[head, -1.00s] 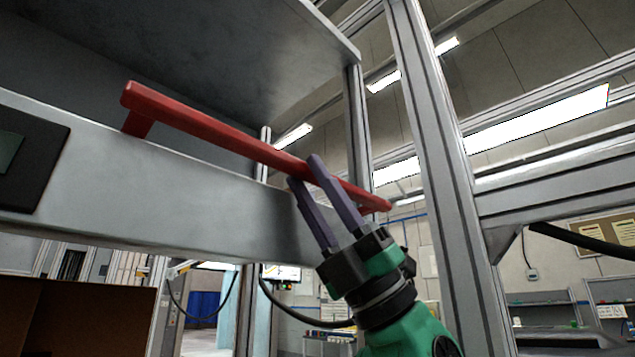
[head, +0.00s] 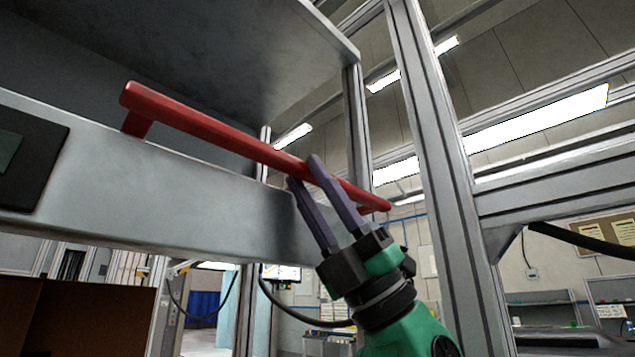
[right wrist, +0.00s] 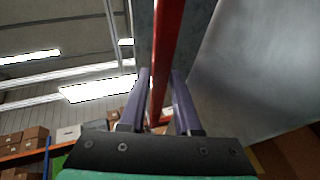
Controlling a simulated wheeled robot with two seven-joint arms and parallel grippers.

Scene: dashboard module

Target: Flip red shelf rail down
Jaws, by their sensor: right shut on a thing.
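The red shelf rail (head: 215,131) runs along the upper front edge of the grey metal shelf (head: 160,190), sloping down to the right in the head view. It stands up above the edge on a short leg at its left end. My right gripper (head: 304,172) is shut on the rail toward its right end, one finger on each side. In the right wrist view the rail (right wrist: 168,45) passes between the two purple fingers (right wrist: 158,98). My left gripper is not in view.
A grey panel (head: 190,45) overhangs the shelf. An upright metal post (head: 437,150) stands right of my right gripper. A brown box (head: 80,315) is at the lower left. A dark panel (head: 30,160) sits on the shelf's front at the left.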

